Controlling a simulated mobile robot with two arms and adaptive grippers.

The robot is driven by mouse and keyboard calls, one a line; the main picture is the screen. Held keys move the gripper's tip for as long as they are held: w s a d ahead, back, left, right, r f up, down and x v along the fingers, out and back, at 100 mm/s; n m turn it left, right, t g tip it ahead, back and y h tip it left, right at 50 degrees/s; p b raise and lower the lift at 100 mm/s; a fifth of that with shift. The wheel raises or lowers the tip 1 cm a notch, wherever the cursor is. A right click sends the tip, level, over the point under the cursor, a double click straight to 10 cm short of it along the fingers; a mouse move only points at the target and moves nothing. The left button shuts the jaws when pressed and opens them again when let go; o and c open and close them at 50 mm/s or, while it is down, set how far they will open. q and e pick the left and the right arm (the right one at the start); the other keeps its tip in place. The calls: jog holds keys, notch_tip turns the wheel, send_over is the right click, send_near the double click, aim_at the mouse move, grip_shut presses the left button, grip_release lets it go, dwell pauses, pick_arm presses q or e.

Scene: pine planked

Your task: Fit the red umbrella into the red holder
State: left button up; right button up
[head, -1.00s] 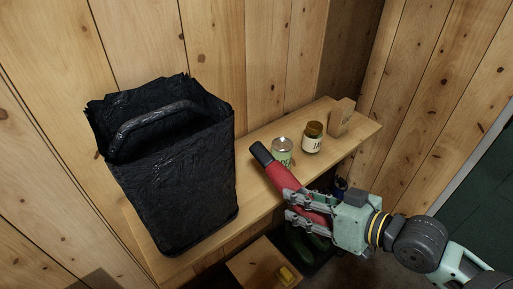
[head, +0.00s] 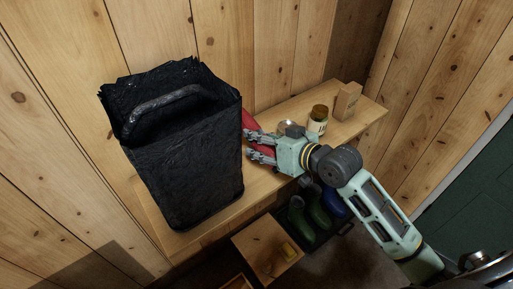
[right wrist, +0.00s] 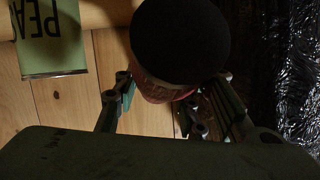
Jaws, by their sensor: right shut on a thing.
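The red umbrella (head: 255,124) is in my right gripper (head: 248,144), just right of the large black crinkled bin on the shelf. The bin hides part of it in the head view. In the right wrist view its round black end (right wrist: 182,38) fills the top middle, with a reddish part (right wrist: 158,92) below it between the fingers of my right gripper (right wrist: 160,98). I see no red holder in either view. My left gripper is not in view.
The black bin (head: 185,165) with a looped handle takes up the left of the wooden shelf (head: 262,182). A can (right wrist: 52,50), a jar (head: 317,122) and a small carton (head: 346,100) stand to the right. Boots (head: 318,212) and a wooden box (head: 265,245) are below.

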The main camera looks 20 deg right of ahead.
jog(key=shift+w+a+r, duration=0.15)
jog(key=shift+w+a, duration=0.05)
jog(key=shift+w, duration=0.3)
jog(key=shift+w+a+r, duration=0.1)
jog(key=shift+w+a, duration=0.05)
jog(key=shift+w, duration=0.35)
notch_tip(320, 180, down, 3)
jog(key=shift+s+r+p, duration=0.1)
jog(key=shift+p, duration=0.3)
jog(key=shift+s+f, duration=0.1)
jog(key=shift+f, duration=0.45)
notch_tip(320, 180, down, 3)
jog(key=shift+r+p, duration=0.15)
jog(key=shift+p, duration=0.3)
jog(key=shift+w+p, duration=0.2)
jog(key=shift+p, duration=0.15)
jog(key=shift+w+f, duration=0.1)
jog(key=shift+f, duration=0.25)
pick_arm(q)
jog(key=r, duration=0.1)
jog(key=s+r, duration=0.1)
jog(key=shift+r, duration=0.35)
pick_arm(e)
jog(key=shift+f, duration=0.1)
